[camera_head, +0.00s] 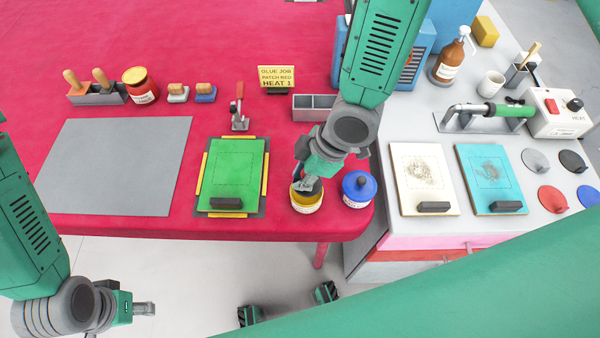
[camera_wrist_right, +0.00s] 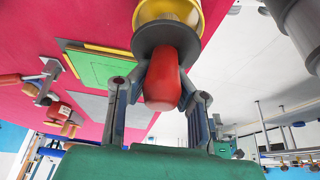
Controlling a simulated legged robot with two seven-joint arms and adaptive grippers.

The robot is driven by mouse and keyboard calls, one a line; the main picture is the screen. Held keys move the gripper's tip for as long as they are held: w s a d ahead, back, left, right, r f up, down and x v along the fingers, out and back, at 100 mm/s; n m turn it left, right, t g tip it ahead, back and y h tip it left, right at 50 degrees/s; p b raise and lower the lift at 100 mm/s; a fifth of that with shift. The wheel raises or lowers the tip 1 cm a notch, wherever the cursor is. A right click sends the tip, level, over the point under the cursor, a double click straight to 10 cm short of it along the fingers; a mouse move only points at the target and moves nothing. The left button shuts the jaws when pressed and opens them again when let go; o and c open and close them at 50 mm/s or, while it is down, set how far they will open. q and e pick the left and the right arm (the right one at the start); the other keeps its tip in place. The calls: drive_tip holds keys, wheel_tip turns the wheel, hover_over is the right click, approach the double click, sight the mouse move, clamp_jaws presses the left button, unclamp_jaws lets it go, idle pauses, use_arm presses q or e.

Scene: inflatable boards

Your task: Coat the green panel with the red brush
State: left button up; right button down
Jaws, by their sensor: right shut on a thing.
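The green panel (camera_head: 235,166) lies on a grey plate on the red table, with yellow strips along its edges and a dark block at its near edge. It also shows in the right wrist view (camera_wrist_right: 95,68). My right gripper (camera_head: 307,184) is over the yellow pot (camera_head: 306,203), right of the panel. In the right wrist view my right gripper (camera_wrist_right: 160,97) is shut on the red brush (camera_wrist_right: 163,85) by its handle. A dark disc hides the brush's far end at the yellow pot. My left gripper (camera_head: 145,308) is in front of the table, its finger gap unclear.
A blue lidded pot (camera_head: 358,188) stands close right of the yellow pot. A red clamp (camera_head: 239,108) stands behind the panel, and a grey open box (camera_head: 313,107) behind the right gripper. A bare grey mat (camera_head: 120,165) lies left. Cream and teal panels (camera_head: 490,178) lie on the right bench.

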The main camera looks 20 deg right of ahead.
drive_tip(key=shift+r+p, duration=2.15)
drive_tip(key=shift+r, duration=0.3)
drive_tip(key=shift+r+p, duration=0.5)
drive_tip(key=shift+r, duration=0.5)
